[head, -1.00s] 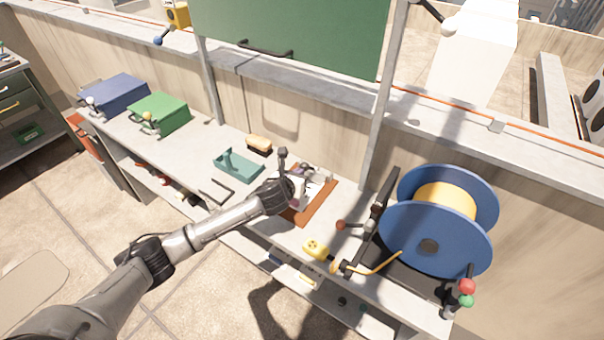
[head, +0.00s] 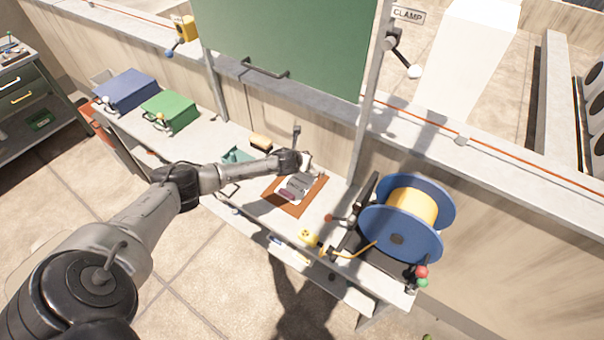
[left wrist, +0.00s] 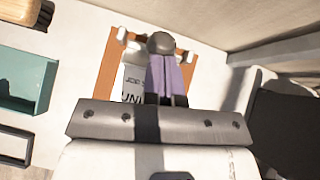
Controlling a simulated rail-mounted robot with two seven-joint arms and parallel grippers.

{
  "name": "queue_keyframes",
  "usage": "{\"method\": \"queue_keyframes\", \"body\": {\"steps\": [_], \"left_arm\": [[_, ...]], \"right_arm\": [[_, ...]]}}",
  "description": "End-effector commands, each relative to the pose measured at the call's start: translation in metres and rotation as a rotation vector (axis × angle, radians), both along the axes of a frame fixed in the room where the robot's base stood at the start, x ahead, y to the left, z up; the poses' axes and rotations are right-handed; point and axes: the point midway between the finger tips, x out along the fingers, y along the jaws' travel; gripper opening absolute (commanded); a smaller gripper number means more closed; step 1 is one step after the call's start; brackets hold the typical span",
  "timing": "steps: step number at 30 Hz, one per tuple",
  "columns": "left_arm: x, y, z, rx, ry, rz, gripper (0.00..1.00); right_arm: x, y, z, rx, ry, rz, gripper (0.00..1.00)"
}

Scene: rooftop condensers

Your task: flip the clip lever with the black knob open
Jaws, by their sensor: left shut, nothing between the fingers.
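The brown clipboard (head: 314,193) with white paper lies on the bench; it also shows in the left wrist view (left wrist: 102,75). In that view a dark rounded knob (left wrist: 160,42) stands near the clipboard's far end, between small white end pieces (left wrist: 185,57). The rest of the clip lever is hidden behind my left gripper (left wrist: 163,68). My left gripper (head: 287,194) is shut and empty over the clipboard, its purple fingers overlapping the view of the knob's lower side. I cannot tell whether they touch it. My right gripper is not in view.
A teal tray (left wrist: 25,80) and a brush (head: 260,141) lie left of the clipboard. Blue (head: 125,89) and green (head: 169,109) boxes sit far left. A wall runs behind.

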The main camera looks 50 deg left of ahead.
Motion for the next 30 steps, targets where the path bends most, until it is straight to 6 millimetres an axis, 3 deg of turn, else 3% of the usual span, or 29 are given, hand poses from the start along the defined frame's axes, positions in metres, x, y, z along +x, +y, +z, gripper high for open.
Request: {"method": "queue_keyframes", "body": {"steps": [12, 30], "left_arm": [[0.03, 0.012, 0.012, 0.002, -0.004, 0.003, 0.0], [0.038, 0.014, 0.013, 0.001, -0.003, 0.002, 0.0]], "right_arm": [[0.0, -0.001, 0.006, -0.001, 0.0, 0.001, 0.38], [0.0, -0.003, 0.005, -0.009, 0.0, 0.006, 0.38]]}}
